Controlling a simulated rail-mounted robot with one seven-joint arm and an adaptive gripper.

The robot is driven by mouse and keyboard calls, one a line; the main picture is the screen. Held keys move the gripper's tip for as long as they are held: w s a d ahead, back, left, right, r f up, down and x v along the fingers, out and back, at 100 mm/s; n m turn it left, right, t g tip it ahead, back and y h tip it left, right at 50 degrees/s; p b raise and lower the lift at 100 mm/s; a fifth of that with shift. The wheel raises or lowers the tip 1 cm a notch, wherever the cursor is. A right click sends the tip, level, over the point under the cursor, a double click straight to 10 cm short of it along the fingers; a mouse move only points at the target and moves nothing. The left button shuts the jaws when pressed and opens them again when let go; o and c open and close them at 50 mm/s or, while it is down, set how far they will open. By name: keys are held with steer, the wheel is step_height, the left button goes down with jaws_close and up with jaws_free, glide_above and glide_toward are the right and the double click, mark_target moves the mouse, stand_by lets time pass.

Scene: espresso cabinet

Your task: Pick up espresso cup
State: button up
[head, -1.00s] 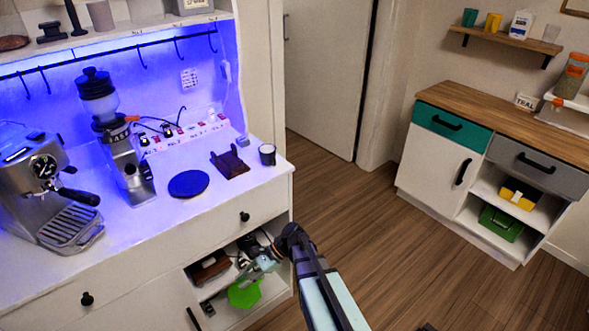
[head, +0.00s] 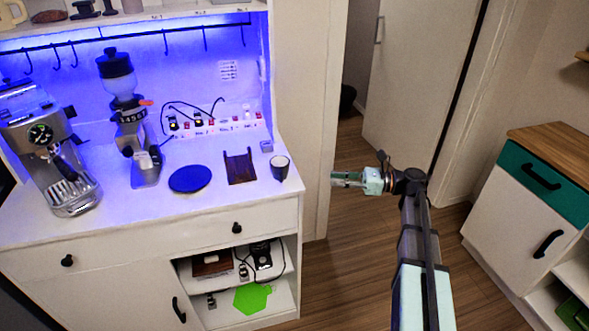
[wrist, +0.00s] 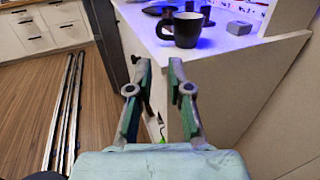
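The espresso cup (head: 281,169) is dark with a white inside and stands upright near the right edge of the white counter (head: 225,205). In the wrist view the cup (wrist: 187,29) is black, with its handle to the left. My gripper (head: 335,179) is to the right of the counter, near counter height and apart from the cup. In the wrist view my gripper (wrist: 159,68) has its two fingers spread with nothing between them. The cup lies beyond and above the fingertips there.
A brown stand (head: 240,167), a small grey box (head: 266,146) and a blue disc (head: 190,179) are left of the cup. A grinder (head: 133,120) and an espresso machine (head: 48,145) stand farther left. The cabinet's side panel (wrist: 235,75) is close to my fingers.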

mark_target(281, 176)
steer(key=a+p, duration=0.1)
steer(key=a, duration=0.4)
steer(key=w+a+p, duration=0.1)
steer(key=a+p, duration=0.1)
steer(key=a, duration=0.4)
steer(key=a+p, duration=0.1)
steer(key=a, duration=0.5)
steer(key=shift+w+a, duration=0.15)
steer(key=shift+w, duration=0.1)
jaws_close()
